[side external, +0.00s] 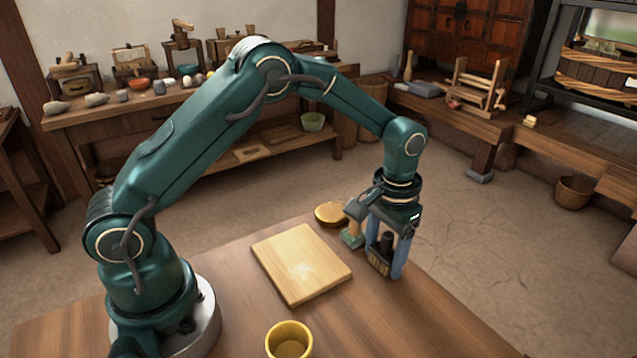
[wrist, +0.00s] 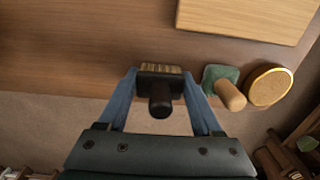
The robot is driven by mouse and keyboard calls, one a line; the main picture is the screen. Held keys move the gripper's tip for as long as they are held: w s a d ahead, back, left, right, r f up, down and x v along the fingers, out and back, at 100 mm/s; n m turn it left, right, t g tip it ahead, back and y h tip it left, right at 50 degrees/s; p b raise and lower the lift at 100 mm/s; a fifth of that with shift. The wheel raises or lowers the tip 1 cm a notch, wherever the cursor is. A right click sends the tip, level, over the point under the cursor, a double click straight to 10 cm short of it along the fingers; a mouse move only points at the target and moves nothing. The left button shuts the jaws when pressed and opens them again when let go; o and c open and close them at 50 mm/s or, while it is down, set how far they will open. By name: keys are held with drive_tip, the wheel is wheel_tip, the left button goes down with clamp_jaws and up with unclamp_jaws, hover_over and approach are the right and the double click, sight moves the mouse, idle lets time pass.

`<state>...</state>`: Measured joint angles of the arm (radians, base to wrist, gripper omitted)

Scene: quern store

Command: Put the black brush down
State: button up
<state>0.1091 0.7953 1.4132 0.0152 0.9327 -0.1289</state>
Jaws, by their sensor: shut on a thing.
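The black brush (wrist: 160,92) has a dark block, a short dark handle and pale tan bristles. My gripper (wrist: 160,74) is shut on the brush, with one blue finger on each side of its block. In the side external view, my gripper (side external: 385,264) points down near the table's far right edge. The brush (side external: 386,246) shows between its fingers, bristles down. I cannot tell whether the bristles touch the table. The wooden table (side external: 225,300) lies beneath; in the wrist view the brush overlaps its edge.
A green block with a wooden handle (wrist: 225,88) stands close beside my gripper, and a round golden object (wrist: 270,86) is just past it. A pale wooden board (side external: 300,264) lies on the table to the left. A yellow cup (side external: 289,341) stands at the front. Bare tabletop surrounds the board.

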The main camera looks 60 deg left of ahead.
drive_tip(key=shift+f, duration=0.15)
drive_tip(key=o, duration=1.4)
drive_tip(key=shift+o, duration=0.2)
